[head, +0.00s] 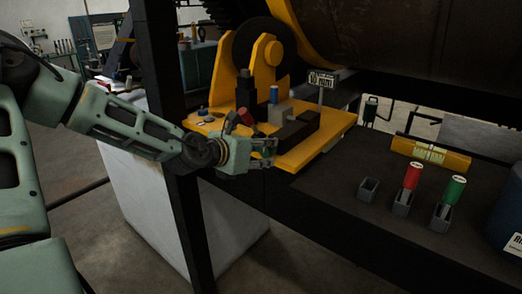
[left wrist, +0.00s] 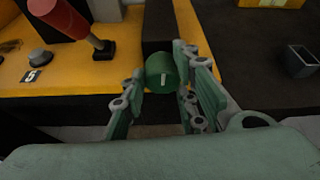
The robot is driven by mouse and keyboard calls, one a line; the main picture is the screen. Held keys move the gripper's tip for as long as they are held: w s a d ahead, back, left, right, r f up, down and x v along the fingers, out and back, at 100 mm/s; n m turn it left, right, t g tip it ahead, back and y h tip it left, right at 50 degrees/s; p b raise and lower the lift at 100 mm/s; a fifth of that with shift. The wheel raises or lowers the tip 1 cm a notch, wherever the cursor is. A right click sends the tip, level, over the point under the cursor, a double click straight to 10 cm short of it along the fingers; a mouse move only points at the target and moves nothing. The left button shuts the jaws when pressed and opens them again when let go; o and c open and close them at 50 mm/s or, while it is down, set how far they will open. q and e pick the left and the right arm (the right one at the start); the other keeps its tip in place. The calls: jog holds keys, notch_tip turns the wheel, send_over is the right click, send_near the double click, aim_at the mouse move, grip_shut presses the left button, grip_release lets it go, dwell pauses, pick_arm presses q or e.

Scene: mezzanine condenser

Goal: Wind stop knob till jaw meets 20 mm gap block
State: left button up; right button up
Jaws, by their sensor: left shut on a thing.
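My left gripper (head: 266,150) is shut on the round green stop knob (left wrist: 162,72), which has a white mark on its face. In the left wrist view its fingers (left wrist: 160,85) sit on either side of the knob. In the head view the fingers largely hide the knob. Behind it a dark stop block (head: 297,130) and a grey block (head: 279,113) sit on the yellow base plate (head: 325,135). A blue-handled piece (head: 274,95) stands upright there; I cannot tell whether the jaw touches it. My right gripper is not in view.
A small sign (head: 321,81) stands behind the stop; its number is hard to read. A red-handled block (head: 412,176) and a green-handled block (head: 454,190) stand in holders beside an empty holder (head: 368,189). A red lever (left wrist: 72,20) rises near the gripper. A dark post (head: 165,110) stands by my arm.

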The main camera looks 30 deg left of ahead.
pick_arm(q)
jog(key=shift+a, duration=0.1)
jog(key=shift+c, duration=1.1)
jog(key=shift+a+f+n+b, duration=0.1)
jog(key=shift+f+n+b, duration=0.15)
jog(key=shift+b, duration=0.55)
jog(key=shift+r, duration=0.2)
jog(key=o, duration=0.9)
jog(key=shift+o, duration=0.5)
jog(key=shift+a, duration=0.2)
jog(key=shift+d, duration=0.2)
